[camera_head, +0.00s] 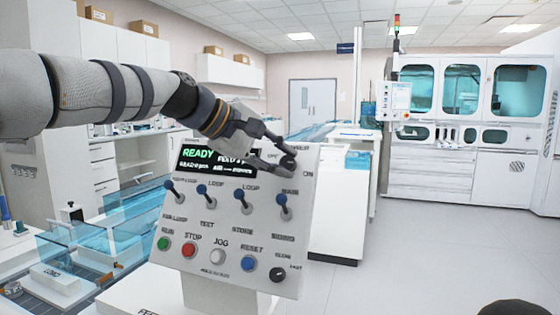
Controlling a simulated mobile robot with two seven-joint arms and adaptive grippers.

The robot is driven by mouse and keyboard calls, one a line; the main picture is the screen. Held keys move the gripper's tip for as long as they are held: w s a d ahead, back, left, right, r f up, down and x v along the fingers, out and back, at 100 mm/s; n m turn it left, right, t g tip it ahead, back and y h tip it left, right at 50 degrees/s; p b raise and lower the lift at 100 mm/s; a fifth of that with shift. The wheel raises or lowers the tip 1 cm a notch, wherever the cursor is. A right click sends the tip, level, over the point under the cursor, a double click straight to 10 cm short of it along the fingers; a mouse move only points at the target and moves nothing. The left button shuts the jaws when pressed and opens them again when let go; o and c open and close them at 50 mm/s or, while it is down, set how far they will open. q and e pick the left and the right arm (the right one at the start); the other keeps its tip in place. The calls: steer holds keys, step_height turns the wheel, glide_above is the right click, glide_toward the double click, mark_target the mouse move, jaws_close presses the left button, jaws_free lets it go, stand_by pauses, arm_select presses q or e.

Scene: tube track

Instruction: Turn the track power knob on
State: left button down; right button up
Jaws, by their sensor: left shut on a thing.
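A white control panel (225,225) stands tilted in front of me, with a dark display (200,158) reading READY in green. At the panel's top right is a dark round knob (288,163), with the label ON to its lower right and what looks like OFF to its left. My left gripper (280,160) reaches over the panel's top edge from the left and is shut on this knob. The fingers hide part of the knob and the display, and I cannot tell which way the knob points. My right gripper is not in view.
Blue-tipped toggle switches (240,197) cross the panel's middle. Below are green, red, white and blue buttons (189,250) and a second black knob (278,274). A clear-walled track (110,240) lies at left. A large white machine (460,130) stands back right; the floor before it is clear.

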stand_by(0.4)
arm_select(q)
steer(key=c, duration=1.3)
jaws_free()
steer(key=v, duration=1.2)
